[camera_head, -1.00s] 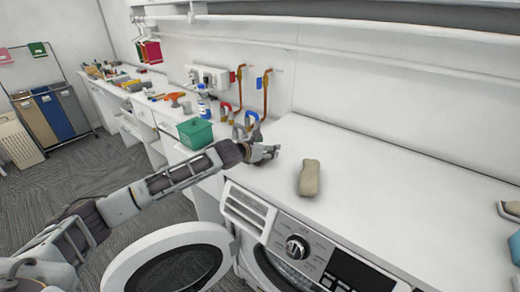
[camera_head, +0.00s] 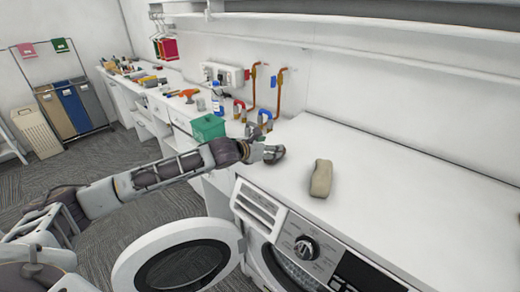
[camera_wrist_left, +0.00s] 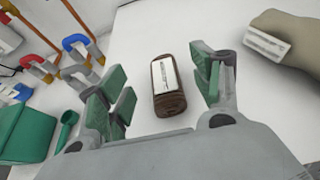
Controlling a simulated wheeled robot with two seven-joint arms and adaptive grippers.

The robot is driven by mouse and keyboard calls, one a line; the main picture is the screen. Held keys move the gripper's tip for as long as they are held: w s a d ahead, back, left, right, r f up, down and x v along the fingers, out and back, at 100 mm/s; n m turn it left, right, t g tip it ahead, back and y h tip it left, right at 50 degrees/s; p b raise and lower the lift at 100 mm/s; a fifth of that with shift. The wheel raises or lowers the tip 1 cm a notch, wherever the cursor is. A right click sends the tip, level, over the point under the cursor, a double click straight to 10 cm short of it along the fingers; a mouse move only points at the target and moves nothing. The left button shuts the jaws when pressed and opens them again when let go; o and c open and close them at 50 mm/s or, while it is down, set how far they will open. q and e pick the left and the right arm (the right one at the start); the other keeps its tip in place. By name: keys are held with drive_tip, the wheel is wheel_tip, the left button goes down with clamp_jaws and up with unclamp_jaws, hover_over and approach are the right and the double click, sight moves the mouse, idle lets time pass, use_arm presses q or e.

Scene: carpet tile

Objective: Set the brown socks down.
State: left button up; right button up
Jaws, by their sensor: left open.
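The brown socks (camera_wrist_left: 168,85), a dark rolled bundle with a white label, lie on the white top in the left wrist view. They are between my left gripper's spread green-padded fingers, with space on both sides. In the head view the brown socks (camera_head: 277,153) are a small dark shape just beyond the fingertips. My left gripper (camera_head: 262,150) is open at the left end of the washer top; it also shows in the left wrist view (camera_wrist_left: 163,92). My right gripper is not in view.
A beige bundle (camera_head: 321,178) with a white label lies to the right on the washer top. A green box (camera_head: 208,127) and pipes with red and blue handles (camera_head: 265,117) are behind my gripper. The washer door (camera_head: 180,262) hangs open.

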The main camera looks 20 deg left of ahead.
use_arm(q)
drive_tip(key=shift+v, duration=2.55)
